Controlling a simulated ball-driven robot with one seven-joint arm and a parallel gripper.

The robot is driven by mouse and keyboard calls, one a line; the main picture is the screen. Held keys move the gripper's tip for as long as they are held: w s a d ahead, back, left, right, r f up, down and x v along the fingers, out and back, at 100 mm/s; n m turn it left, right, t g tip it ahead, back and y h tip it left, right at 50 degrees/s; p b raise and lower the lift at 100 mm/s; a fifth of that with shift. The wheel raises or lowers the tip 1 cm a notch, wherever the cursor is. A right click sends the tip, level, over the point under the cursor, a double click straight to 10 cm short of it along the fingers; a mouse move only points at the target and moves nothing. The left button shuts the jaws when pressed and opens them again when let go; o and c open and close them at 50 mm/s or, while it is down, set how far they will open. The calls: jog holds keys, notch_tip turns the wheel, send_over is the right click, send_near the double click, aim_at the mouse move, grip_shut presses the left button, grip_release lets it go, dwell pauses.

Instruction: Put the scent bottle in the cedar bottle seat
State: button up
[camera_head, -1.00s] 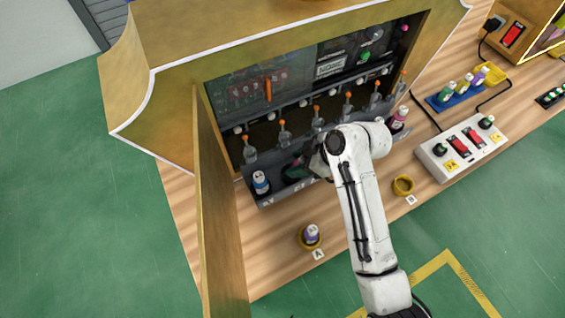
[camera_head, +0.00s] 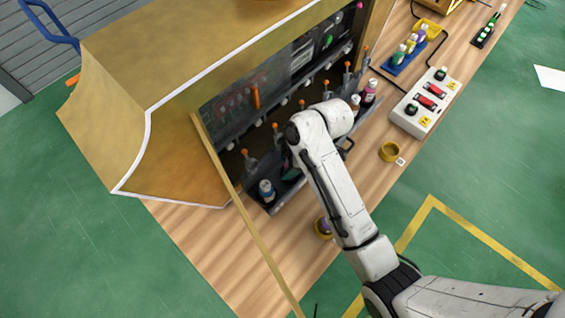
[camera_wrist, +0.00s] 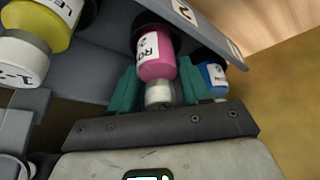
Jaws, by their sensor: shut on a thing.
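My gripper (camera_wrist: 158,92) is shut on a pink bottle (camera_wrist: 157,56) with a white cap; its green fingers stand either side of the cap. The label starts with "RO"; the rest is cut off. The bottle's far end meets a dark round part in the grey rack (camera_wrist: 100,68); I cannot tell whether it is seated. A blue bottle (camera_wrist: 214,76) stands close to the right finger, and a yellow bottle (camera_wrist: 48,22) is at the upper left. No cedar label is readable.
The open cabinet door (camera_head: 250,215) stands left of my arm. Orange-topped dispensers (camera_head: 250,158) line the cabinet above the rack. A purple bottle (camera_head: 324,225) sits in a ring, partly behind my arm.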

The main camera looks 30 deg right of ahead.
jog(key=shift+f, duration=0.1)
jog(key=o, duration=0.8)
jog(key=shift+o, duration=0.2)
jog(key=p+v, duration=0.2)
jog(key=v, duration=1)
jog(key=shift+r+p, duration=0.2)
jog(key=shift+p, duration=0.15)
